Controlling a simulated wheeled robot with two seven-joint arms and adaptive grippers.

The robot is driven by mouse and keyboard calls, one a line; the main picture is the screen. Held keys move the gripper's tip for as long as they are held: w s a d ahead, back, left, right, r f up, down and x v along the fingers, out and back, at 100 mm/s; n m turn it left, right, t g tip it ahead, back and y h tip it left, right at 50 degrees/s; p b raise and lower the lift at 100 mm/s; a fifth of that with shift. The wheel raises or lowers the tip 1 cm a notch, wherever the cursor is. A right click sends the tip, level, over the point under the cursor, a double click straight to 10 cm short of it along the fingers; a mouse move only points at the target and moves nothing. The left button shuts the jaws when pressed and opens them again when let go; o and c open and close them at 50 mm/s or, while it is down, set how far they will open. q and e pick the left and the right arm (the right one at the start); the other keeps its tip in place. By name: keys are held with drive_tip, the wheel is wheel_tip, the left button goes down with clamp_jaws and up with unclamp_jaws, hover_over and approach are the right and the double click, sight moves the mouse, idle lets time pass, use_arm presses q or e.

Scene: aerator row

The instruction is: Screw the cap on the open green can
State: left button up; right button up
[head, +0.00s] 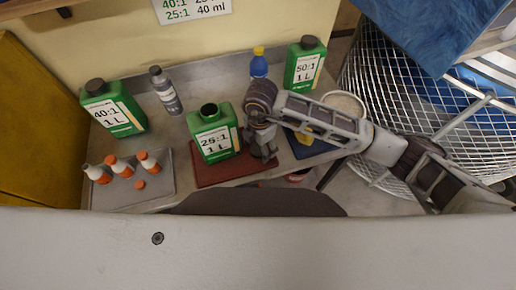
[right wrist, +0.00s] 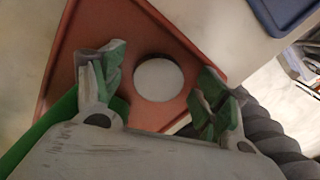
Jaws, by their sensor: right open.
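The open green can (head: 215,143), labelled 25:1, stands upright at the left of the red tray (head: 212,178). Its dark round mouth faces up with no cap on it. My right gripper (head: 263,150) is just right of this can, pointing down over the red tray. In the right wrist view, a pale round disc (right wrist: 159,79), which looks like a cap, lies flat on the tray between the spread fingers, apart from both. The disc is hidden behind the gripper in the head view. Part of a green can shows at the left in the wrist view. My left gripper is not in view.
Capped green cans stand at left (head: 115,112) and back right (head: 304,65). A grey bottle (head: 166,92) and a blue bottle (head: 259,68) stand behind. A grey tray (head: 112,199) holds orange-and-white bottles. A blue tray (head: 315,151) and a wire basket (head: 400,85) lie right.

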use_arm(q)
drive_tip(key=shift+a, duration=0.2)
use_arm(e)
drive_tip(key=c, duration=0.7)
drive_tip(key=shift+c, duration=0.2)
drive_tip(key=shift+r, duration=0.1)
drive_tip(key=shift+r, duration=0.85)
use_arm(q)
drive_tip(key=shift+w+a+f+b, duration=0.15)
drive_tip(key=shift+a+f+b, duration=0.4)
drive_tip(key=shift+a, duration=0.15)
use_arm(e)
wheel_tip(320, 180, up, 16)
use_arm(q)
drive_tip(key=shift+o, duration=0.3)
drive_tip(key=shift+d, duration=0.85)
